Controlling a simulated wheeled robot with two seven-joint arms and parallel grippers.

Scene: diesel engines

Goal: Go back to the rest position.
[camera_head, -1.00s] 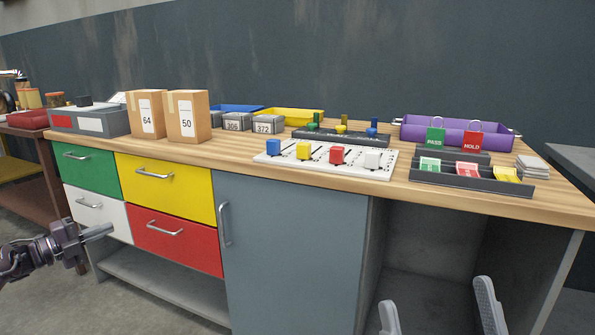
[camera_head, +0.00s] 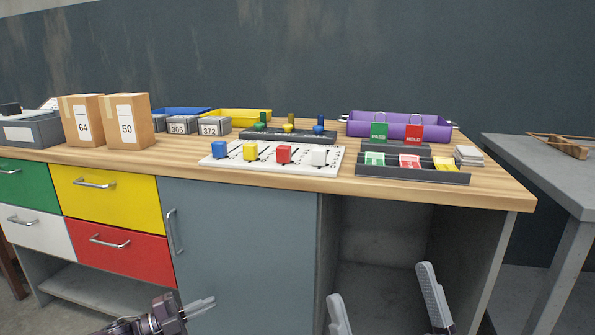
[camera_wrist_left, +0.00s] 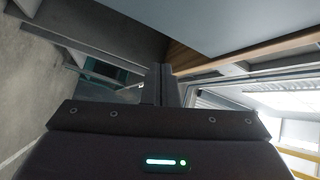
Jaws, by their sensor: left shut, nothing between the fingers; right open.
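My left gripper (camera_head: 201,306) is low in the head view, in front of the grey cabinet door, below the benchtop. Its fingers are together with nothing between them. In the left wrist view its shut fingers (camera_wrist_left: 164,85) stand at the centre above the dark gripper body. My right gripper (camera_head: 388,305) is at the bottom edge, in front of the open bay under the bench. Its two fingers are wide apart and empty. Both grippers look clear of the bench.
The wooden workbench (camera_head: 490,192) carries boxes, bins, a white slider board (camera_head: 270,160) and a dark card tray (camera_head: 412,175). Drawers, including a yellow one (camera_head: 108,196), are at left. A grey table (camera_head: 545,165) stands at right. Bare floor shows at lower left.

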